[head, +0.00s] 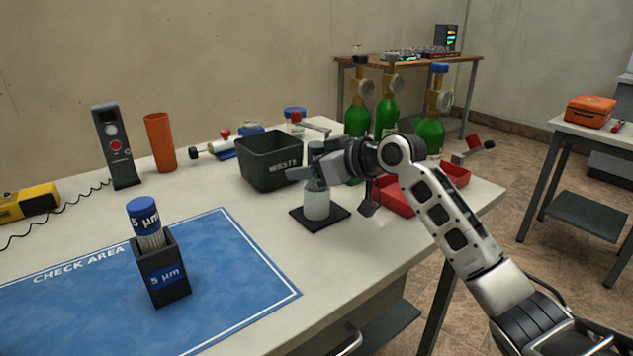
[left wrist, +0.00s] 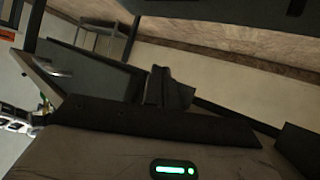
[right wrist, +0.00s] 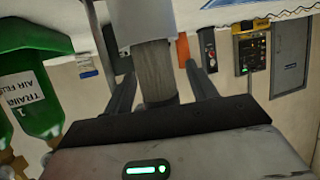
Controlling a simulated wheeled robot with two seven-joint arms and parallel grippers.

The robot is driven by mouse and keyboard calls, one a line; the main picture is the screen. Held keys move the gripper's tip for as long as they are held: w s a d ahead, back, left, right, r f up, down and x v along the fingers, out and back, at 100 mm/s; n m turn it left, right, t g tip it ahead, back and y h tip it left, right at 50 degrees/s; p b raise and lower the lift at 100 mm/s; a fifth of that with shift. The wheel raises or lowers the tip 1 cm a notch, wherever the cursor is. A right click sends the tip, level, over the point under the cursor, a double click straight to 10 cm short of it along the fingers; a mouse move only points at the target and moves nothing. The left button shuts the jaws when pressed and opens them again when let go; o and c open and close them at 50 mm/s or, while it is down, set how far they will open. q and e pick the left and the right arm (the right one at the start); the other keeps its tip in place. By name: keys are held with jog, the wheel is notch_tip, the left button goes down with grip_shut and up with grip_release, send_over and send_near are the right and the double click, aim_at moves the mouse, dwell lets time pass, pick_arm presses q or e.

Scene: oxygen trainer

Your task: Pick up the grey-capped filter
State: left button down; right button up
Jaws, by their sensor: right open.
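The grey-capped filter shows its dark grey cap (head: 316,149) just above my right gripper in the head view. Its pleated grey body (right wrist: 157,72) is between my right fingers in the right wrist view. It stands in a pale cup (head: 317,204) on a black square base. My right gripper (head: 303,174) is open, with one finger on either side of the filter; I cannot tell whether either touches it. My left gripper (left wrist: 166,88) shows only in the left wrist view, fingers together and empty.
A dark waste bin (head: 268,165) stands close left of the cup. Red trays (head: 397,200) and green cylinders (head: 387,117) are to the right and behind. A blue-capped filter (head: 144,215) stands in a black holder (head: 164,270) on the blue mat (head: 235,255).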

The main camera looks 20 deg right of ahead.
jog(key=c, duration=1.1)
